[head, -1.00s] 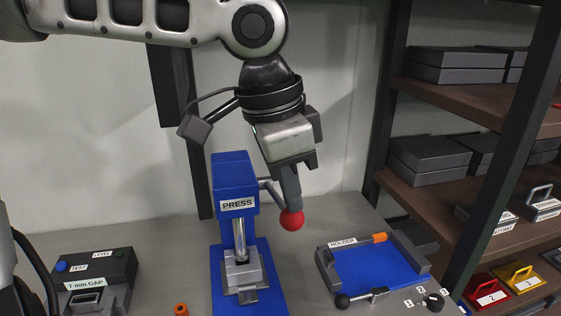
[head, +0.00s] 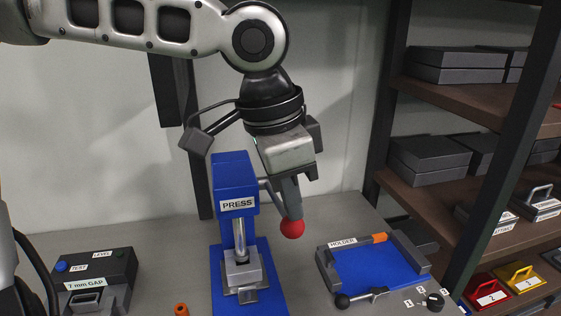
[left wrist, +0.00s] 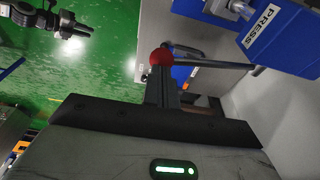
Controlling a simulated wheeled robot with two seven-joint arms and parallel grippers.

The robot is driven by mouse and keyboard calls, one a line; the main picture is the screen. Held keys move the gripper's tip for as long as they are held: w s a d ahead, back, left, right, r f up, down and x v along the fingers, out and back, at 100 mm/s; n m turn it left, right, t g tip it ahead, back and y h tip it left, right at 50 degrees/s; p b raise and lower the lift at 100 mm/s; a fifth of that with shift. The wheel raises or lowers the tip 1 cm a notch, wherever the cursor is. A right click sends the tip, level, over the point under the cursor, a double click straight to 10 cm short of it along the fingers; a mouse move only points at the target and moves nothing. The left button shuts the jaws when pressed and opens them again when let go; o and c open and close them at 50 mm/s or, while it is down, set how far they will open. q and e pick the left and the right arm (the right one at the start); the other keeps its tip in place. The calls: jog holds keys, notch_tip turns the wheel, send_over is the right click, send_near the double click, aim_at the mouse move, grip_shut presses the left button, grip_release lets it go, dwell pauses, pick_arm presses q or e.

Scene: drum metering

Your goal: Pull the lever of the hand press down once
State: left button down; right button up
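The blue hand press (head: 234,190) labelled PRESS stands upright on the bench, with its ram and a grey block below. Its lever ends in a red ball knob (head: 292,228) to the right of the press. My left gripper (head: 290,205) points down at the knob, with its fingers directly above and against it. The left wrist view shows the red knob (left wrist: 161,57) at the fingertips and the lever rod (left wrist: 215,63) running to the press. The fingers look close together, but whether they grip the knob is hidden.
A blue holder tray (head: 370,270) lies right of the press. A black gauge box (head: 92,280) labelled 7 mm GAP stands at left. An orange piece (head: 181,310) sits at the front. Shelves (head: 450,190) with grey boxes stand at right.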

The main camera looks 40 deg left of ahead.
aim_at(290, 225)
pick_arm(q)
jog(key=shift+s+d+f, duration=0.1)
jog(key=shift+f, duration=0.55)
jog(key=shift+s+d+f, duration=0.1)
jog(key=shift+f, duration=0.55)
dwell(0.4)
jog(key=shift+f+b, duration=0.5)
jog(key=shift+f, duration=1.35)
dwell(1.4)
jog(key=shift+s+f, duration=0.2)
jog(key=shift+f, duration=0.2)
dwell(0.3)
jog(key=shift+w+a+r+p, duration=0.1)
jog(key=shift+w+r+p, duration=0.15)
jog(key=shift+r, duration=0.25)
jog(key=shift+w+a+r+p, duration=0.1)
jog(key=shift+r+p, duration=0.1)
jog(key=shift+r, duration=0.3)
notch_tip(290, 225, up, 17)
jog(key=w+a, duration=0.2)
jog(key=shift+w+a, duration=0.2)
jog(key=shift+a, duration=0.1)
dwell(0.5)
